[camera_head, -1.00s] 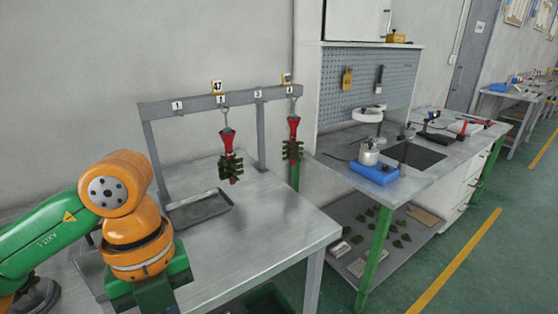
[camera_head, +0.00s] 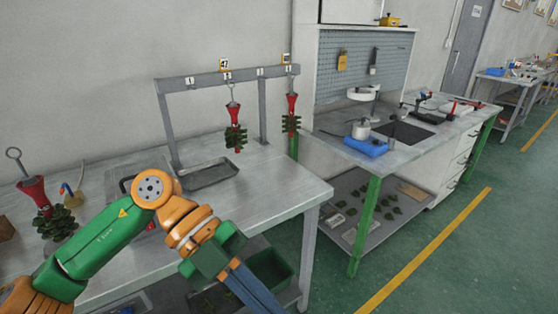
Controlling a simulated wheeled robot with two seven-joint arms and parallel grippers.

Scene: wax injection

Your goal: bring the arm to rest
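My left arm (camera_head: 160,200), orange and green, comes in from the lower left and bends over the front of the grey table. Its far end is a green block with a blue-grey bar (camera_head: 250,290) that points down and right out of the picture. I cannot make out fingertips there or anything held. The arm's end is in front of the table's edge, apart from the hanging wax trees. My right arm and gripper are not in view.
A rack (camera_head: 215,78) carries two red-and-green wax trees (camera_head: 235,130) (camera_head: 291,115). Another tree (camera_head: 45,210) stands at left. A grey tray (camera_head: 208,174) lies on the table (camera_head: 270,185). A green bin (camera_head: 270,270) sits below. A second bench (camera_head: 400,155) is at right, with open floor before it.

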